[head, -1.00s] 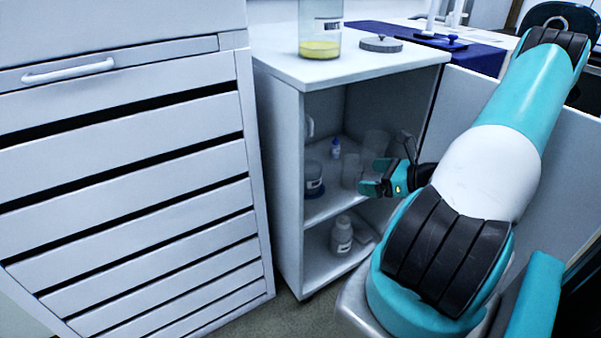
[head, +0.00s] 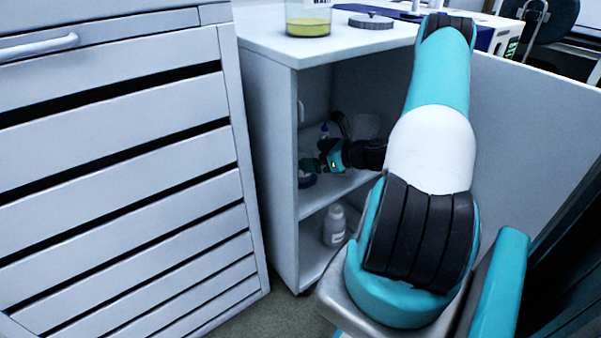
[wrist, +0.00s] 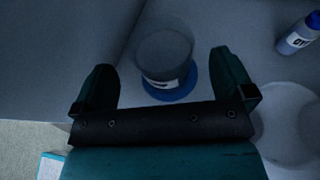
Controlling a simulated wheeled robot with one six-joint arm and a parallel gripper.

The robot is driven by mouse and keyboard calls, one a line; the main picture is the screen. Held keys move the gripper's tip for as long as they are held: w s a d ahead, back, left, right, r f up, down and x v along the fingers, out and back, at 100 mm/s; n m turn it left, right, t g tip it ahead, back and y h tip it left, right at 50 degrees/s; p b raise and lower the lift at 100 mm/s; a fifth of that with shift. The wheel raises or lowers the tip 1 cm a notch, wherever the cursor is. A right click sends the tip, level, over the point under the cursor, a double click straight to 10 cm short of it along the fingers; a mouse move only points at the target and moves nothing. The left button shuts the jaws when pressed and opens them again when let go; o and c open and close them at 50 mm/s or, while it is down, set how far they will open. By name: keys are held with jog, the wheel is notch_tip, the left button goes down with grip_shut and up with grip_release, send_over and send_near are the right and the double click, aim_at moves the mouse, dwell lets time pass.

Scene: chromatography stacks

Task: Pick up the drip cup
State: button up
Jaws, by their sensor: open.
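A clear, round cup with a white label and a blue base (wrist: 166,60), which looks like the drip cup, stands on the cabinet's middle shelf. There is a visible gap on both sides.
A small labelled bottle (wrist: 299,36) stands right of the cup. A clear round vessel (wrist: 288,120) is close by the right finger. The white cabinet's left wall (head: 268,170) is close on the left. A white bottle (head: 335,226) stands on the lower shelf.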

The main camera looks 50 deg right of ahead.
aim_at(301, 154)
jog(key=b+x, duration=0.2)
jog(key=x, duration=0.3)
jog(key=shift+w, duration=0.2)
jog(key=c, duration=1.4)
jog(key=shift+o, duration=0.2)
jog(key=shift+r, duration=0.15)
